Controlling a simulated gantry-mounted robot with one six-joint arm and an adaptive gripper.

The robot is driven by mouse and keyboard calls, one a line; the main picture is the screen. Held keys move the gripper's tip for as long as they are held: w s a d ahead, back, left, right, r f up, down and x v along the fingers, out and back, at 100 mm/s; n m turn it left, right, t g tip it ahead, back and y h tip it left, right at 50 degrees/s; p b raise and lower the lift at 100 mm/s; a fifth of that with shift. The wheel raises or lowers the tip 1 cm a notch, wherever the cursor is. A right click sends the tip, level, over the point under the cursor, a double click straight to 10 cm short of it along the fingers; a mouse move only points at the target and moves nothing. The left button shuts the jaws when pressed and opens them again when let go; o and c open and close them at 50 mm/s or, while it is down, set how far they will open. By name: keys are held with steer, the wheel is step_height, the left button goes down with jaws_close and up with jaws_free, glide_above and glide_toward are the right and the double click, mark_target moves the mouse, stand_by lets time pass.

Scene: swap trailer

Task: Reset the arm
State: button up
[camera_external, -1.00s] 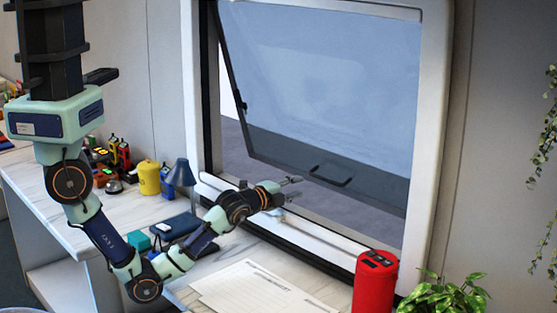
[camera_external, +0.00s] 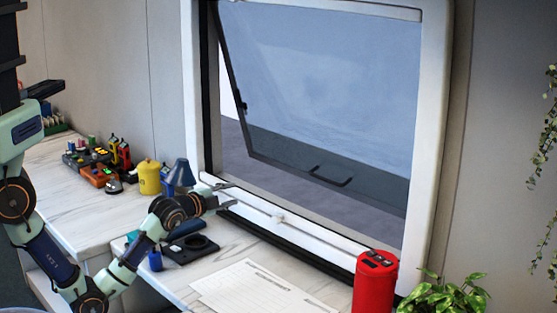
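My gripper (camera_external: 226,195) is at the end of my arm, just in front of the left part of the window sill. Its fingers stand apart with nothing seen between them. My arm comes from the left edge of the view, bends low by the desk and reaches up to the right over the desk. The window pane (camera_external: 320,100) is tilted outward in its white frame (camera_external: 431,150), with a dark handle (camera_external: 330,177) at its lower edge. My gripper is apart from that handle.
White papers (camera_external: 260,290) lie on the desk, with a red cylinder (camera_external: 375,284) and a plant (camera_external: 445,297) to the right. A black pad (camera_external: 188,251), a blue cup (camera_external: 155,261), a blue lamp (camera_external: 180,173) and a yellow canister (camera_external: 149,177) are near my arm.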

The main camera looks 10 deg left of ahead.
steer(key=w+a+f+n+y, duration=0.15)
steer(key=a+n+y, duration=0.25)
steer(key=a+n, duration=0.95)
steer(key=s+a+n+g+y, duration=0.1)
steer(key=s+a+n+y, duration=0.15)
steer(key=a, duration=0.85)
steer(key=s+a+n+g+y, duration=0.1)
steer(key=s+a+n, duration=0.25)
steer(key=a, duration=0.65)
step_height(320, 180, up, 15)
steer(key=p, duration=1.5)
steer(key=shift+w+f, duration=0.15)
